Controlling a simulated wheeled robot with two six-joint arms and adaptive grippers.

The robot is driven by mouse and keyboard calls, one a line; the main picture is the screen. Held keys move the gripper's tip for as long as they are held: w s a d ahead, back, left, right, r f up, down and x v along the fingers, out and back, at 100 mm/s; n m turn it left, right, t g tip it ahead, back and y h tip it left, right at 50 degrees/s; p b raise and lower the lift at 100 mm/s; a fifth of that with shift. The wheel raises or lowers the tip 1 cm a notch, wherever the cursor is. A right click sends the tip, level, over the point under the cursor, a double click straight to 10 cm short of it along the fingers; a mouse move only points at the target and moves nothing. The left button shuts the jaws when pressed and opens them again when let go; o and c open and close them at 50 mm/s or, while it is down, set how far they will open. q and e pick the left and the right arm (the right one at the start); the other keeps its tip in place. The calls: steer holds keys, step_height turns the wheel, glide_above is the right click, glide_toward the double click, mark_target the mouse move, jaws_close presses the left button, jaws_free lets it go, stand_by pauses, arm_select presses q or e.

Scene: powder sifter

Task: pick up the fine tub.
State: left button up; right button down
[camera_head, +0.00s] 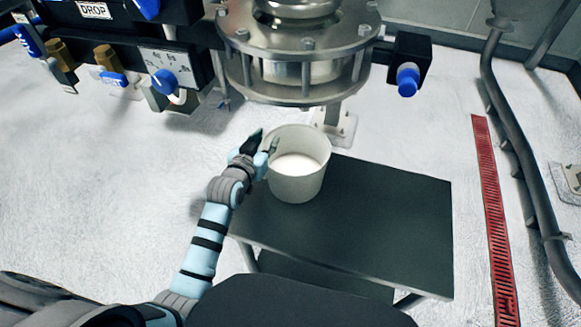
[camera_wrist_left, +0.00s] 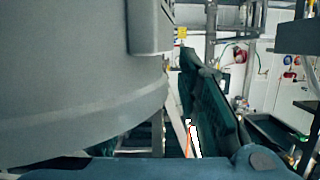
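A white tub (camera_head: 297,184), open at the top with pale contents or a pale floor inside, stands upright on the left back part of a dark table (camera_head: 390,215). I see no label on it. My left gripper (camera_head: 264,143) is at the tub's left rim, with its fingers apart. One finger is outside the wall and the other overlaps the rim; I cannot tell whether either touches. In the left wrist view a large grey curved wall (camera_wrist_left: 75,85), probably the tub, fills the left side. My right gripper is not in view.
The sifter's steel flanged outlet (camera_head: 300,75) hangs just above and behind the tub. A control panel with a blue knob (camera_head: 164,81) is at the upper left. The table right of the tub is clear. A red floor grate (camera_head: 492,215) and pipes lie farther right.

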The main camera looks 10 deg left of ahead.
arm_select(q)
steer(key=shift+s+r, duration=0.1)
jaws_close()
steer(key=shift+r, duration=0.1)
